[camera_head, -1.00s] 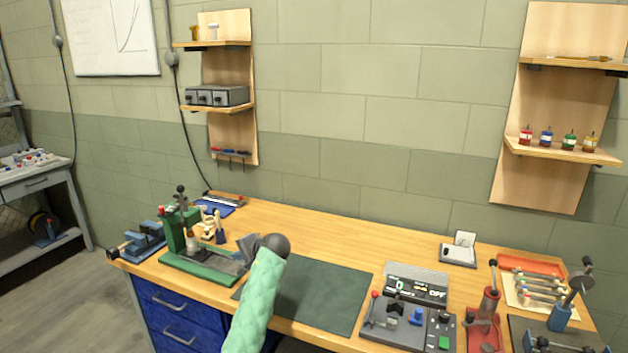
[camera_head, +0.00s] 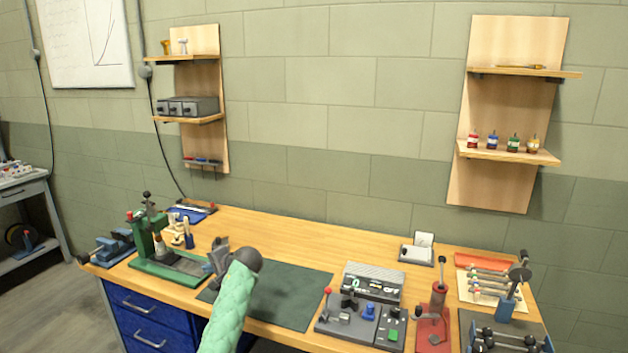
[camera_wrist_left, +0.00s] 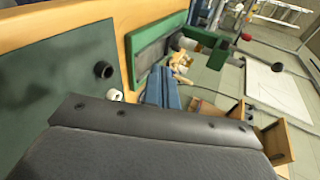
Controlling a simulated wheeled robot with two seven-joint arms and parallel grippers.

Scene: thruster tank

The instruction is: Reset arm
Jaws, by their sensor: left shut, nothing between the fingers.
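My left arm, in a light green sleeve, comes up from the bottom of the head view. Its dark grey left gripper (camera_head: 219,260) is shut and empty, above the bench between the green press and the dark green mat. The left wrist view shows a broad dark grey part of my own arm across the bottom, with the mat (camera_wrist_left: 60,80) and the green press (camera_wrist_left: 205,48) beyond it. My right gripper is in neither view.
The wooden bench (camera_head: 300,237) holds the green press (camera_head: 160,255) at left, the mat (camera_head: 285,295) in the middle, and a grey control box (camera_head: 372,283) and red hand tool (camera_head: 434,320) at right. Wall shelves (camera_head: 510,152) hold several small bottles.

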